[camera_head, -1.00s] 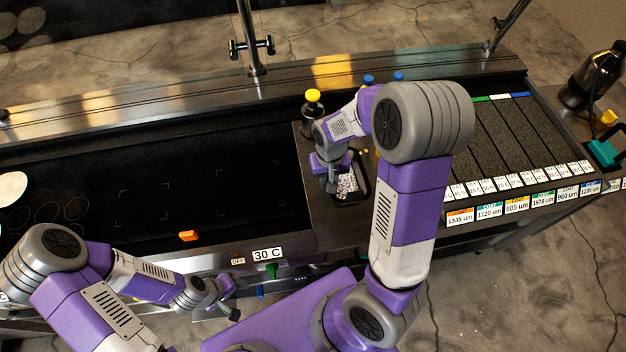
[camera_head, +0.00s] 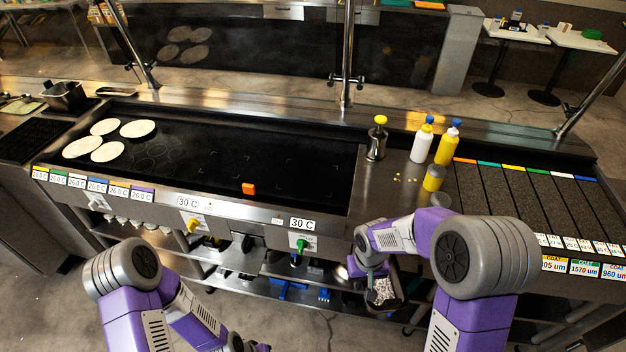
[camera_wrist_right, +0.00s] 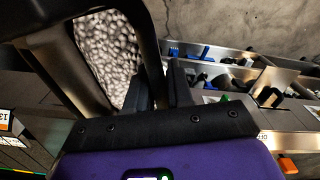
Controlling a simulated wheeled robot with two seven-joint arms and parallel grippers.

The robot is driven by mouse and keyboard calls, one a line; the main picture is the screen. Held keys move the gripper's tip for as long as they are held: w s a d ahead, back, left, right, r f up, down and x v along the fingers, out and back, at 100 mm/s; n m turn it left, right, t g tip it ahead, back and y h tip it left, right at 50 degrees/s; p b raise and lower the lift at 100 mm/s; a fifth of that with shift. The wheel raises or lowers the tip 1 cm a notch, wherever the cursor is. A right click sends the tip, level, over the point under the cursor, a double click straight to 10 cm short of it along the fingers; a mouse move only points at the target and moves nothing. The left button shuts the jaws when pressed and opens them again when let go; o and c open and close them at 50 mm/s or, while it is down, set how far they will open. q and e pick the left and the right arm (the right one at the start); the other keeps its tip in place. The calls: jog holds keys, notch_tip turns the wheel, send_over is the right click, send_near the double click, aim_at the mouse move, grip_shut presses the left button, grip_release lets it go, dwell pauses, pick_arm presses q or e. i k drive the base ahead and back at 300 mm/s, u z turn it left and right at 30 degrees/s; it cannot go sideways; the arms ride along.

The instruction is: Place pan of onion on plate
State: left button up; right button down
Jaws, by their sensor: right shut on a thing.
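The pan of onion (camera_head: 383,306) is a small dark tray of whitish diced pieces. It is held in the air in front of the counter's front edge. In the right wrist view the pan (camera_wrist_right: 150,45) fills the upper left, its dark rim beside the fingers. My right gripper (camera_head: 374,276) is shut on the pan's rim; its fingers show in the wrist view (camera_wrist_right: 163,88). My left gripper (camera_head: 245,345) is at the bottom edge, mostly cut off, its jaws unclear. I cannot make out a separate plate; the black griddle (camera_head: 290,165) is in view.
Several tortillas (camera_head: 138,129) lie at the griddle's left. An orange block (camera_head: 249,188) sits at its front edge. A white bottle (camera_head: 422,142), a yellow bottle (camera_head: 448,145) and a dark yellow-topped bottle (camera_head: 377,138) stand right of it. The griddle's right half is clear.

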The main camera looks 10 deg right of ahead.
aim_at(308, 177)
jog(key=u, duration=0.4)
jog(key=k, duration=0.15)
jog(key=z, duration=0.65)
jog(key=i, duration=0.4)
jog(key=u, duration=1)
jog(key=i, duration=1)
